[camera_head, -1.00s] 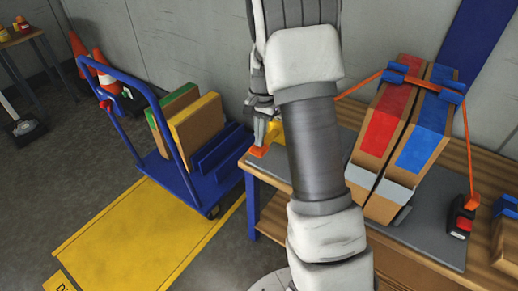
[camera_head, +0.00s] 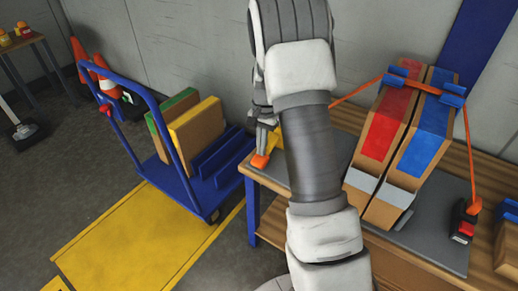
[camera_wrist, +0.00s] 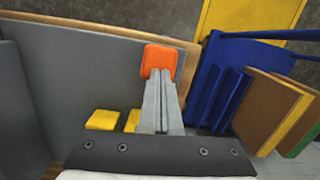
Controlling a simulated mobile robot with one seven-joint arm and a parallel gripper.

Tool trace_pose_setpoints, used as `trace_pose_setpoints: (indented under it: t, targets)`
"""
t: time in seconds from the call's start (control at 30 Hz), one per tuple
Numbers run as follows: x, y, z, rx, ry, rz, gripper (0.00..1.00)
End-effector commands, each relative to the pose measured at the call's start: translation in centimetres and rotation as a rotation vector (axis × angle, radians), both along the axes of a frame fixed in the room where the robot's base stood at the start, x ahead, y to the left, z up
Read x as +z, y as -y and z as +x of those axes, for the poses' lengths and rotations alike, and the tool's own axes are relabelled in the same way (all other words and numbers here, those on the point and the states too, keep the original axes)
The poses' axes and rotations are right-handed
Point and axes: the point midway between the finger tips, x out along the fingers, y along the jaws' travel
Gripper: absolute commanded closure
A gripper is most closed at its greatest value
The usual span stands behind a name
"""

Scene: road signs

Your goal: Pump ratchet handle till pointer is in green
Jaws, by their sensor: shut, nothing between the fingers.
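The ratchet handle's orange end (camera_head: 259,160) shows at the left edge of the workbench, and in the wrist view (camera_wrist: 157,61) it lies just beyond my fingertips. Yellow parts (camera_wrist: 103,120) sit beside my fingers in the wrist view. My gripper (camera_head: 262,140) is over the bench's left end, shut and empty, with its fingers together in the wrist view (camera_wrist: 160,82). Whether the fingertips touch the orange end is unclear. An orange strap (camera_head: 358,91) runs over two long boxes, one red-topped (camera_head: 384,133) and one blue-topped (camera_head: 425,138). I see no pointer or green zone.
The grey mat (camera_head: 438,243) lies on the wooden workbench (camera_head: 485,180). A black-and-red buckle (camera_head: 463,224) is at the strap's right end. A blue cart (camera_head: 218,187) with upright boards (camera_head: 195,132) stands left of the bench. Yellow floor marking (camera_head: 125,240) is clear.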

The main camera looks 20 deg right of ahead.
Motion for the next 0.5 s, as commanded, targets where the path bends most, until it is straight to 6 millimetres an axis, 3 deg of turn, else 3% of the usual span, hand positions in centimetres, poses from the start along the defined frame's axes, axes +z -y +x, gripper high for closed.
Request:
trace_pose_setpoints:
  t: [0.1,0.37,0.5]
  targets:
    - [0.7,1.4,0.9,-0.005,0.005,-0.007,1.0]
    - [0.5,1.5,0.9,-0.004,0.007,-0.009,1.0]
    - [1.5,1.6,1.0,-0.004,0.008,-0.009,1.0]
